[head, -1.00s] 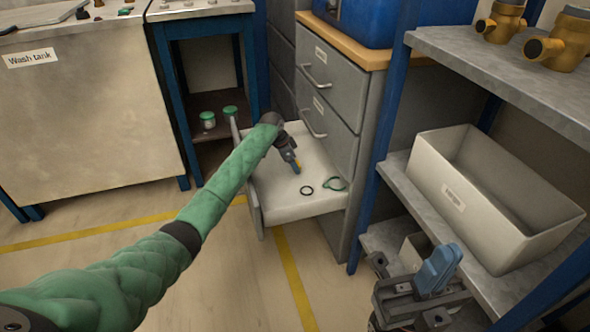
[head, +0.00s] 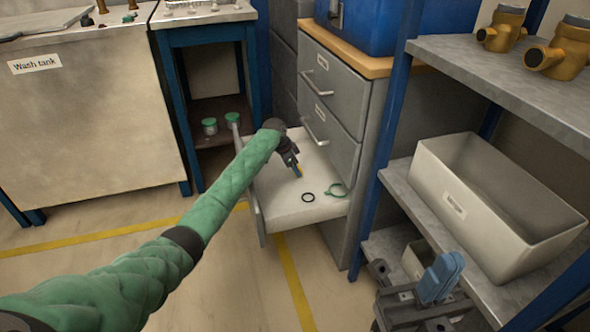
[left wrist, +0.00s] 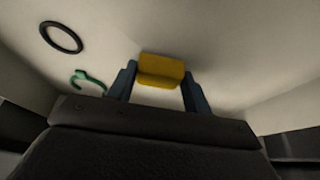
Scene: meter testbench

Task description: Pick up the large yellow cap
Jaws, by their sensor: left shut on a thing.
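The large yellow cap (left wrist: 161,71) sits between the two blue fingers of my left gripper (left wrist: 158,84) in the left wrist view. The gripper is shut on it. In the head view, my left gripper (head: 296,168) points down into the open pale drawer (head: 285,216), and only a sliver of yellow shows at its fingertips. I cannot tell whether the cap touches the drawer floor. My right gripper (head: 440,279) is at the lower right, in front of the shelf. Its blue fingers overlap, so its opening is unclear.
A black ring (head: 307,197) and a green clip-like ring (head: 337,190) lie in the drawer beside the gripper. The drawer cabinet (head: 334,84) stands behind. A white bin (head: 455,208) is on the right shelf. Green-topped jars (head: 210,126) stand at the left.

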